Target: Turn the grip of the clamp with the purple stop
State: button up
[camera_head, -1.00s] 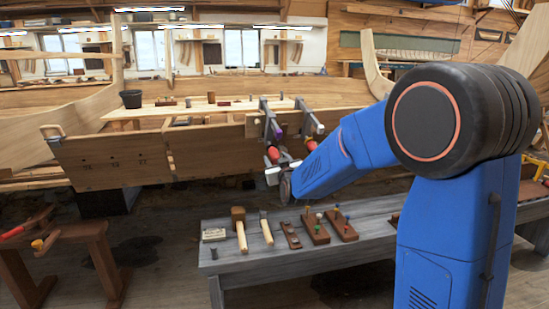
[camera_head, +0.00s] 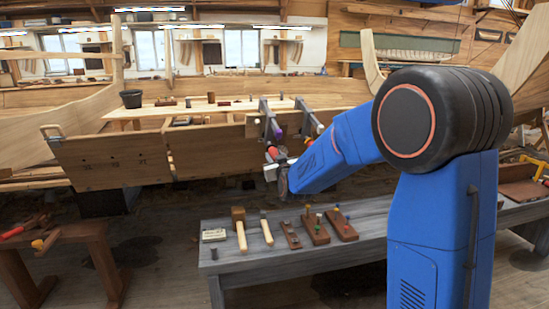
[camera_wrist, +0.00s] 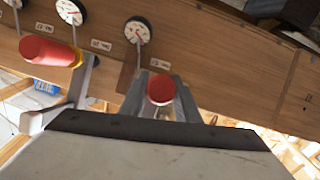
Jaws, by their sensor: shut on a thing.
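The clamp with the purple stop (camera_head: 277,133) hangs on the upper edge of the hull plank, its red grip (camera_head: 272,153) at the lower end. My gripper (camera_head: 275,166) is at this grip from below. In the wrist view a red grip (camera_wrist: 161,88) stands end-on between my jaws, which are shut on it. The purple stop does not show in the wrist view. A second clamp (camera_head: 317,126) is to the right on the same plank. In the wrist view another red grip (camera_wrist: 47,50), with a yellow collar, lies to the left, apart from my jaws.
Round dials (camera_wrist: 138,30) with small labels sit on the plank. A grey bench (camera_head: 290,256) below carries mallets and wooden blocks with coloured pegs. A black bucket (camera_head: 131,99) stands on a board at the left. A red-brown trestle (camera_head: 85,236) stands at lower left.

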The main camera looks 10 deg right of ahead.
jog(key=shift+m+y, duration=2)
jog(key=shift+y, duration=0.2)
jog(key=m+y, duration=0.2)
jog(key=shift+f+m, duration=0.1)
jog(key=shift+m, duration=0.3)
jog(key=shift+a+m+y, duration=0.1)
jog(key=shift+m+y, duration=0.9)
jog(key=shift+s, duration=0.1)
jog(key=o, duration=1)
jog(key=shift+o, duration=0.2)
